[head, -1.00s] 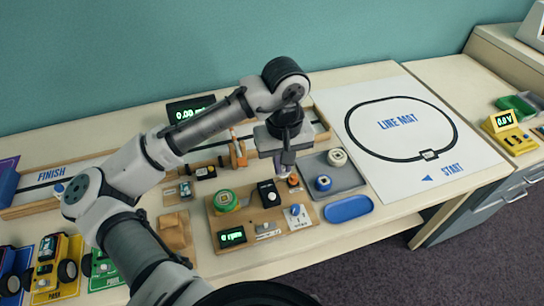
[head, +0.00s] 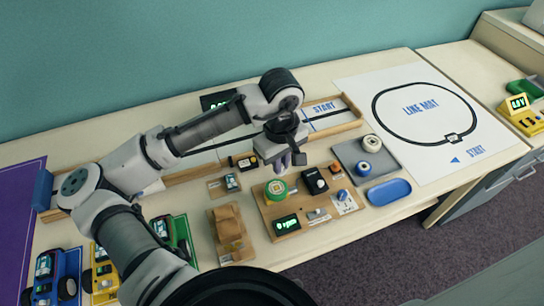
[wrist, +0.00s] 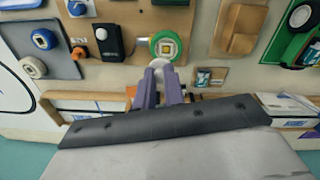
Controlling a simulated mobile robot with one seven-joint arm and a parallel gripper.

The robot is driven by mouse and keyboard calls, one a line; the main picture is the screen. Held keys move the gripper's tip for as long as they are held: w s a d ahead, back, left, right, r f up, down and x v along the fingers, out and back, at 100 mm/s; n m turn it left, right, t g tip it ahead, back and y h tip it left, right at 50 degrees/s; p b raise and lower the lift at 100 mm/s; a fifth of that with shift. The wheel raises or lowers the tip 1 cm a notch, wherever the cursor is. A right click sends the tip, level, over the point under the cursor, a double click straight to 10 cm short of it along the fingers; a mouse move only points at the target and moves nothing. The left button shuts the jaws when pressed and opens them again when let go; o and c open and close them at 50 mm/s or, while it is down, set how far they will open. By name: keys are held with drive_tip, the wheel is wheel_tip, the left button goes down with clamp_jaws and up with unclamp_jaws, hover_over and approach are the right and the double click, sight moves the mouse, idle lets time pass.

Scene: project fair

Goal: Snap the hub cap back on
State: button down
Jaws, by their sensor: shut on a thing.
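My gripper (head: 288,162) hangs above the back edge of a wooden test board (head: 292,212), behind the green wheel and the black box. In the wrist view its purple fingers (wrist: 160,72) are close together. They hold a pale round piece (wrist: 157,63), which looks like the hub cap; the fingers hide most of it. The green wheel (head: 277,190) stands on the board, with a yellowish square in its middle; it also shows in the wrist view (wrist: 167,46), just beyond the fingertips. I cannot tell whether the held piece touches it.
The board also bears a black box (head: 315,180), an rpm display (head: 286,225) and an orange knob (head: 335,167). A grey tray (head: 350,153) with two wheels and an empty blue tray (head: 389,192) stand to the right. Model cars (head: 103,272) stand at the front left.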

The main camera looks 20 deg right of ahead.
drive_tip(key=shift+a+f, duration=0.2)
drive_tip(key=shift+a, duration=0.25)
drive_tip(key=b, duration=0.5)
hover_over(277, 187)
wheel_tip(277, 187, down, 4)
drive_tip(key=shift+s+a+f, duration=0.1)
drive_tip(key=shift+f, duration=1.05)
drive_tip(key=shift+r, duration=0.1)
idle(0.4)
drive_tip(key=shift+f+p, duration=0.25)
drive_tip(key=shift+p, duration=0.4)
idle(1.1)
drive_tip(key=c, duration=0.9)
unclamp_jaws()
